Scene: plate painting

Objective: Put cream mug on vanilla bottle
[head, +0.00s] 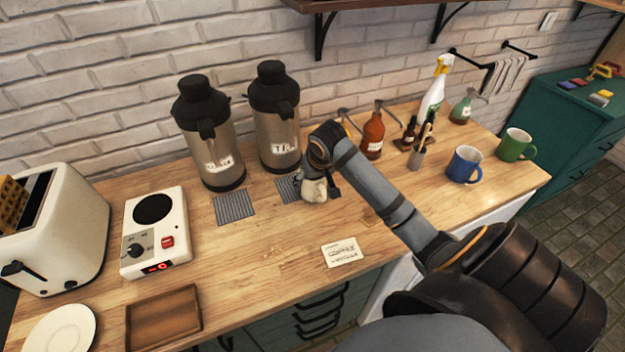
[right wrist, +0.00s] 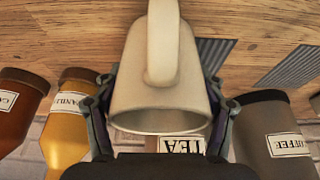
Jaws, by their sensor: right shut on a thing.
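The cream mug (head: 314,191) is in my right gripper (head: 320,184), in front of the right-hand dispenser near the middle of the counter. In the right wrist view, the cream mug (right wrist: 145,85) sits between both fingers of my right gripper (right wrist: 160,118), with its handle at the top of the picture and its rim lower down. I cannot tell whether it touches the counter. The yellow vanilla bottle (right wrist: 65,128) shows left of the mug in the right wrist view, apart from it. In the head view it is mostly hidden behind my right arm. My left gripper is out of view.
Two steel dispensers (head: 213,150) stand at the wall, with grey grates in front. A brown bottle (head: 373,135) stands beside the vanilla bottle. A blue mug (head: 464,165) and a green mug (head: 514,146) are at right. A card (head: 342,252) lies on otherwise clear front counter.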

